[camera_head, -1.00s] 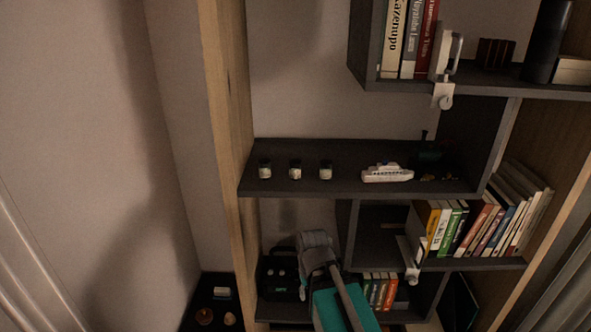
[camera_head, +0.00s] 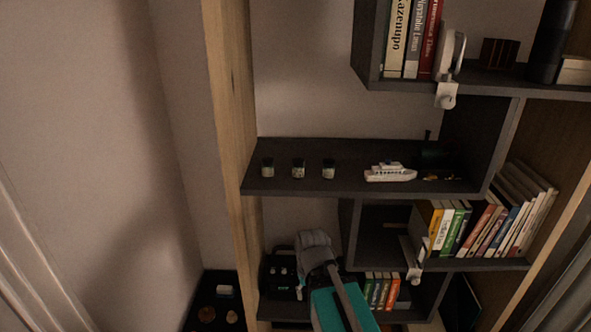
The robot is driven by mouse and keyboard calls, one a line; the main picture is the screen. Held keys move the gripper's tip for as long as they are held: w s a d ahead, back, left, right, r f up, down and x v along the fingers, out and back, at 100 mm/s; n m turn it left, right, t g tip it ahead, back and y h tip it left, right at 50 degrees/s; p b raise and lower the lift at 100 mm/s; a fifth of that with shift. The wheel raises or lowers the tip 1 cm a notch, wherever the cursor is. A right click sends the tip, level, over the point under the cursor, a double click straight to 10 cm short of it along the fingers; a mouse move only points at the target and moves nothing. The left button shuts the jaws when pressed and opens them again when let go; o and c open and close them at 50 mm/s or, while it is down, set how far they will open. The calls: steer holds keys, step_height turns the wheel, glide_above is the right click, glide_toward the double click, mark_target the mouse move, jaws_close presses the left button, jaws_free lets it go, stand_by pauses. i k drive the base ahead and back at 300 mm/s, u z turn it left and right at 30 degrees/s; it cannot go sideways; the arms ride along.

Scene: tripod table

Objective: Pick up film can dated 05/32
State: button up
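Three small film cans stand upright in a row on the dark middle shelf (camera_head: 350,185): a left can (camera_head: 267,168), a middle can (camera_head: 298,169) and a right can (camera_head: 328,169). Each has a dark lid and a pale label. The dates are too small to read, so I cannot tell which is 05/32. My grey and teal arm reaches up from the bottom centre, below that shelf. My gripper's fingertips cannot be made out, and whether it is open or shut does not show.
A white toy ship (camera_head: 390,173) and a dark toy train (camera_head: 436,160) stand right of the cans. A wooden upright (camera_head: 228,130) bounds the shelf at left. Books (camera_head: 465,230) fill the lower right compartment. A white clip-on lamp (camera_head: 446,92) hangs at the upper shelf edge.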

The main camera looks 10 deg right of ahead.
mark_target(298, 164)
steer(key=u, duration=0.3)
steer(key=k, duration=1.35)
steer(key=z, duration=0.25)
steer(key=i, duration=1)
steer(key=u, duration=0.05)
